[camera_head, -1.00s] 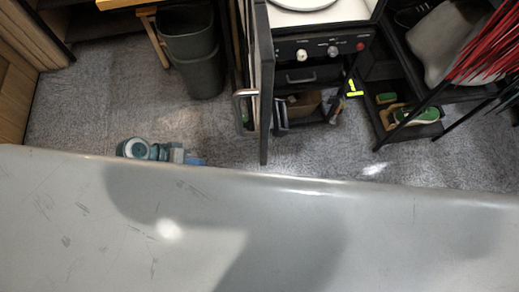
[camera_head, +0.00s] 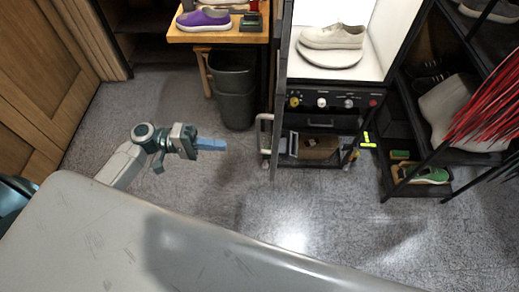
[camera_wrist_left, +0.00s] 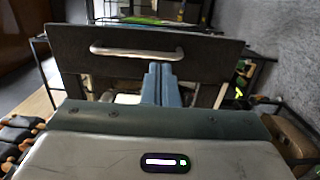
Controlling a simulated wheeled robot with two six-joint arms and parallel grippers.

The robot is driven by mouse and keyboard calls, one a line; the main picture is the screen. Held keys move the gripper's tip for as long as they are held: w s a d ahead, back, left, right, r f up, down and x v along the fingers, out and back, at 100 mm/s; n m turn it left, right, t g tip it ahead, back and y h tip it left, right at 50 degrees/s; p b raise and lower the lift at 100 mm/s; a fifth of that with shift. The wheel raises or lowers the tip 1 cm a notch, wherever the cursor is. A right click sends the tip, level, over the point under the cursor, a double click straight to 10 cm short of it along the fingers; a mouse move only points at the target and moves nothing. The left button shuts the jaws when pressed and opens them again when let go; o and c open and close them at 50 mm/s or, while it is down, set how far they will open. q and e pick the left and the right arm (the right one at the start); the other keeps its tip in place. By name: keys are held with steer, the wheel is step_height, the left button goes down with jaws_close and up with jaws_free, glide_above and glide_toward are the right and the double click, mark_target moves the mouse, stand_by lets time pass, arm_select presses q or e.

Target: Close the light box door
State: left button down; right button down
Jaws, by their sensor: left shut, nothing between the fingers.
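The light box (camera_head: 381,40) stands at the top right of the head view, its lit white inside showing. A pale sneaker (camera_head: 333,37) sits on a round white turntable (camera_head: 330,54) inside. The dark door (camera_head: 284,60) is open, seen nearly edge-on at the box's left side. Its metal handle (camera_head: 263,133) sticks out to the left. In the left wrist view the door (camera_wrist_left: 215,58) is a wide dark panel with a silver handle (camera_wrist_left: 137,52). My left gripper (camera_head: 222,145) is shut and empty, left of the handle and apart from it. Its blue fingers (camera_wrist_left: 160,80) also show in the wrist view.
A grey bin (camera_head: 233,88) stands by a wooden table (camera_head: 220,36) with a purple sneaker (camera_head: 203,20). A black shelf (camera_head: 420,187) with a green shoe is at right. My large grey body surface fills the front. Grey carpet lies clear between.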

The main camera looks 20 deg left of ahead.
mark_target(259, 150)
arm_select(q)
steer(key=p+x, duration=0.1)
steer(key=x, duration=1)
steer(key=shift+s+d+r, duration=0.1)
steer(key=shift+d, duration=0.15)
steer(key=shift+d, duration=0.1)
